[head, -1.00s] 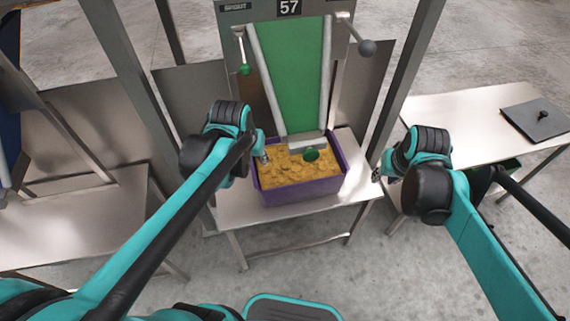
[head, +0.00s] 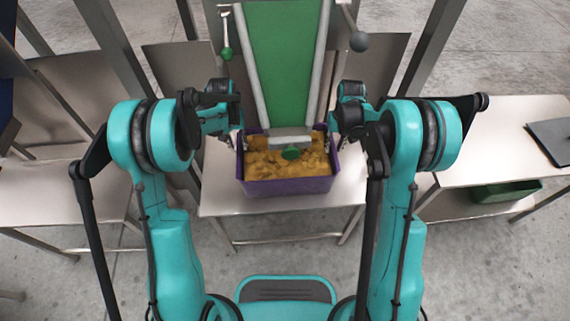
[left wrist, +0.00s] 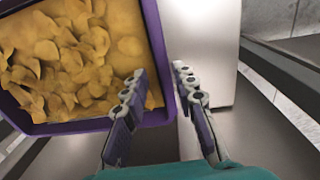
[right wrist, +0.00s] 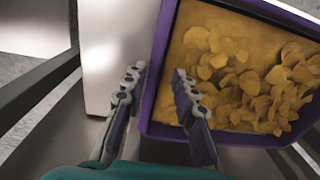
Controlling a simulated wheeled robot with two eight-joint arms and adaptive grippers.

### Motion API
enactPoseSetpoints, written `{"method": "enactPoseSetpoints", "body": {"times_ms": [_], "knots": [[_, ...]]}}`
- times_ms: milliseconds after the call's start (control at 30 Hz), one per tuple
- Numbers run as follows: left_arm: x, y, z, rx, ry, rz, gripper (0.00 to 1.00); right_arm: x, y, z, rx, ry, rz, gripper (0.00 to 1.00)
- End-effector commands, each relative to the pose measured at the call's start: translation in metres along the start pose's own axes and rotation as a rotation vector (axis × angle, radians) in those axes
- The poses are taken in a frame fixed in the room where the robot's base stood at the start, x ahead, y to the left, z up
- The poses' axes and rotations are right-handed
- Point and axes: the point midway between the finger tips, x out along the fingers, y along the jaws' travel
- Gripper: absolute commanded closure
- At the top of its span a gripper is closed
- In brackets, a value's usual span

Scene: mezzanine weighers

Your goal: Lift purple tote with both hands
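The purple tote (head: 288,187), filled with yellow chips, stands on the metal table below the green chute. My left gripper (head: 232,138) is at the tote's left side. In the left wrist view (left wrist: 157,82) its fingers are apart, one over the chips and one outside the purple wall (left wrist: 155,40). My right gripper (head: 337,140) is at the tote's right side. In the right wrist view (right wrist: 158,82) its fingers are also apart, on either side of the wall (right wrist: 163,60). Whether any finger touches the tote is unclear.
The green chute (head: 285,65) with its metal lip comes down over the tote's back part. The metal table (head: 215,185) has bare strips beside the tote. Frame posts (head: 425,45) stand on both sides.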

Motion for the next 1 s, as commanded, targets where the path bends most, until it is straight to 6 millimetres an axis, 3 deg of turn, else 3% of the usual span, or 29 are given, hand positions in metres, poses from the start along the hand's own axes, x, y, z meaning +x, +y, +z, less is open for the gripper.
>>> {"method": "enactPoseSetpoints", "body": {"times_ms": [233,700,1000], "knots": [[0.013,0.000,0.000,0.000,0.001,0.000,0.72,0.013,0.000,-0.001,0.000,0.001,0.000,0.72],[0.097,0.000,-0.001,0.000,0.001,0.000,0.72,0.097,0.000,-0.001,0.000,0.002,0.000,0.72],[0.119,0.000,0.000,0.000,0.001,0.000,0.72,0.119,0.000,-0.001,0.000,0.002,0.000,0.72]]}}
